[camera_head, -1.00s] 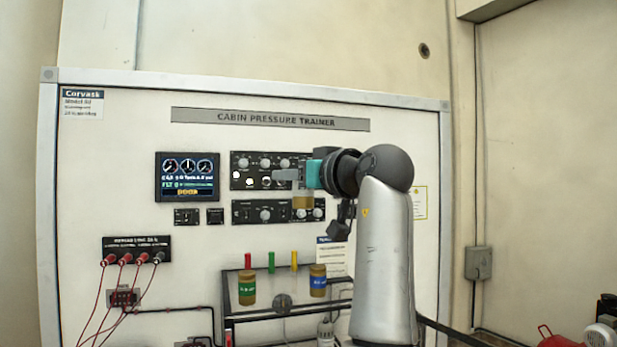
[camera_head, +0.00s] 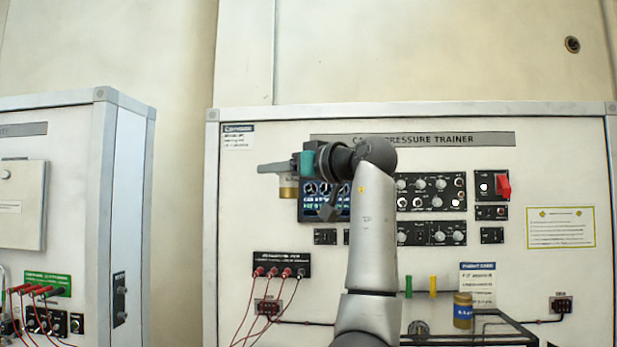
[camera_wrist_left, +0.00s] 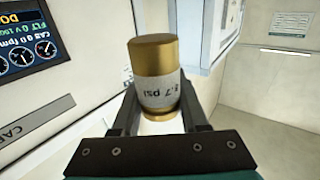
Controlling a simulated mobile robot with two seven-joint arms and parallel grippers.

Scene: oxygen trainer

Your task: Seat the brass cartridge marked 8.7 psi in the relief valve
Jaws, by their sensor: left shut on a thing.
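My left gripper (camera_head: 278,168) is shut on a brass cartridge (camera_head: 288,187) and holds it in the air in front of the trainer panel, left of the screen. In the left wrist view the held cartridge (camera_wrist_left: 155,80) sits between the two fingers. It has a gold cap and a pale band with upside-down print; ".7 psi" is readable, the first digit is unclear. Another brass cartridge with a blue band (camera_head: 463,312) stands at the rack on the lower right. I cannot pick out the relief valve. My right gripper is not in view.
The cabin pressure trainer panel (camera_head: 560,290) fills the right, with a screen (camera_head: 310,208) partly behind my arm. Red leads hang from a terminal block (camera_head: 282,265). A second cabinet (camera_head: 130,225) stands at the left; bare wall (camera_head: 180,200) lies between them.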

